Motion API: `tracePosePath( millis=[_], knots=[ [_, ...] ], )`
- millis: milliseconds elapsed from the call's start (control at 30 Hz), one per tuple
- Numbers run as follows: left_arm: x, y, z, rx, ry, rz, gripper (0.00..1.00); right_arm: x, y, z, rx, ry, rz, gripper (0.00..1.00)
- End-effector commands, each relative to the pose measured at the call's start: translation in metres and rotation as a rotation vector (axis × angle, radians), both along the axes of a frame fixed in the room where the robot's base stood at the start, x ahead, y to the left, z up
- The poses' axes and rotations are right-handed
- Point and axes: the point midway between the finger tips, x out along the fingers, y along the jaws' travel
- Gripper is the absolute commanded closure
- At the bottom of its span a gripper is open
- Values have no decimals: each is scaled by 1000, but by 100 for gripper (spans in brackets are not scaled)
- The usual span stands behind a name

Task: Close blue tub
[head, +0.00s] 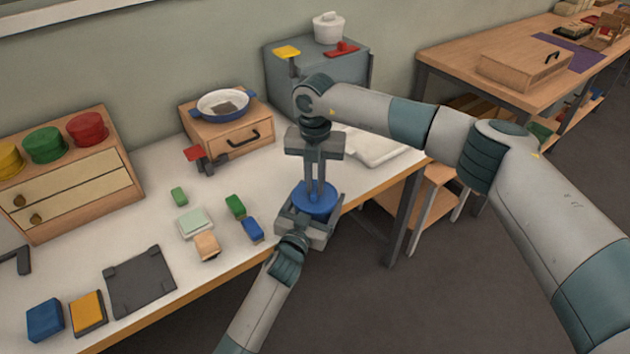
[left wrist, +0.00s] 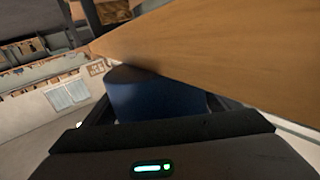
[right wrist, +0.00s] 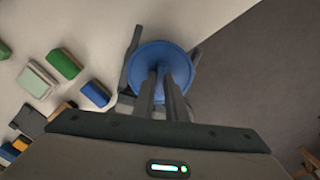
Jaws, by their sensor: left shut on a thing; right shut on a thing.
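The blue tub (left wrist: 155,100) is between my left gripper's fingers in the left wrist view, beside the table's wooden edge. My left gripper (head: 308,218) is shut on it from the front in the head view. The round blue lid (head: 312,205) is above the tub and hides most of it from above. My right gripper (head: 318,188) points straight down and is shut on the lid's knob. In the right wrist view the lid (right wrist: 148,77) looks centred between the left gripper's fingers. I cannot tell whether the lid is fully seated on the rim.
A green block (head: 235,206), a blue block (head: 252,229) and a tan block (head: 207,245) lie left of the tub. A wooden drawer box (head: 232,130) with a blue-rimmed bowl (head: 222,104) stands behind. The table's front edge runs close by the tub.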

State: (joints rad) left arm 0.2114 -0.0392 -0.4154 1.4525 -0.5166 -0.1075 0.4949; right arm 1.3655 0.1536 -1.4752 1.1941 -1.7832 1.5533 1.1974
Motion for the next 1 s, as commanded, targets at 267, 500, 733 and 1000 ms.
tracePosePath(
  millis=[267,500,733,1000],
  knots=[
    [0,0,0,0,0,0,58,0,0,-5,0,0,0,100],
    [0,0,0,0,0,0,58,0,0,-7,1,0,0,69],
    [0,0,0,0,0,0,58,0,0,-7,1,0,0,67],
    [0,0,0,0,0,0,58,0,0,1,1,0,0,67]
  ],
)
